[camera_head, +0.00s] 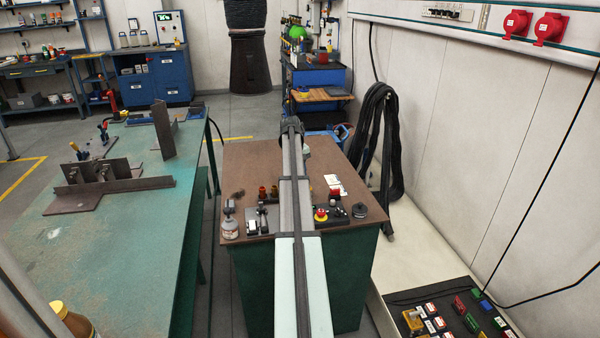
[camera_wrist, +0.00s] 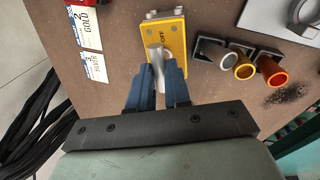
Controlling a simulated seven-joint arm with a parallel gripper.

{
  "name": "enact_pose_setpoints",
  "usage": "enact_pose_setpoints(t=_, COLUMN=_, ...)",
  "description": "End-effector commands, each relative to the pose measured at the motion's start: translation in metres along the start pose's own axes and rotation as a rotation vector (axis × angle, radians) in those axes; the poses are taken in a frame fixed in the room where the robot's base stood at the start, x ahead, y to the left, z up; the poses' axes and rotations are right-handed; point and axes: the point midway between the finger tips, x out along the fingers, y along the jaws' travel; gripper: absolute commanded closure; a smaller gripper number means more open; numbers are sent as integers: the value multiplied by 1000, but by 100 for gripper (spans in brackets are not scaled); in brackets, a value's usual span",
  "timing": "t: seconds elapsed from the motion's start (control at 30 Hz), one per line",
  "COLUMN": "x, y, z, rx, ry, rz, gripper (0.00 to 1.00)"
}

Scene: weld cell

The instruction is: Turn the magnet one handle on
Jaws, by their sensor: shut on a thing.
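In the wrist view a yellow magnet block (camera_wrist: 178,45) lies on the brown bench top, with the word OFF readable on its face. A pale grey handle (camera_wrist: 156,57) sits on the block. My gripper (camera_wrist: 159,72) has its two blue fingers closed on the handle, one on each side. The fingers cover the lower part of the handle and some of the block. In the head view my arm reaches over the brown bench (camera_head: 240,160), and I cannot make out the magnet or the fingertips there.
Grey, yellow and orange cups (camera_wrist: 272,70) lie right of the magnet. Cards marked GOLD (camera_wrist: 86,27) and another label lie left. A red button (camera_head: 321,214) and small fixtures stand along the bench's near edge. A green welding table (camera_head: 135,235) is at left, black hoses (camera_head: 378,140) at right.

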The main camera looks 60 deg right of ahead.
Motion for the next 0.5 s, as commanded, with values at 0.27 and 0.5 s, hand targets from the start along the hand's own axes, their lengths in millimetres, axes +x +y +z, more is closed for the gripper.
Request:
enact_pose_setpoints(t=0.27, x=0, y=0, z=1, rx=-112, ry=23, rz=0, gripper=100)
enact_pose_setpoints(t=0.5, x=0, y=0, z=2, rx=-310, ry=63, rz=0, gripper=100)
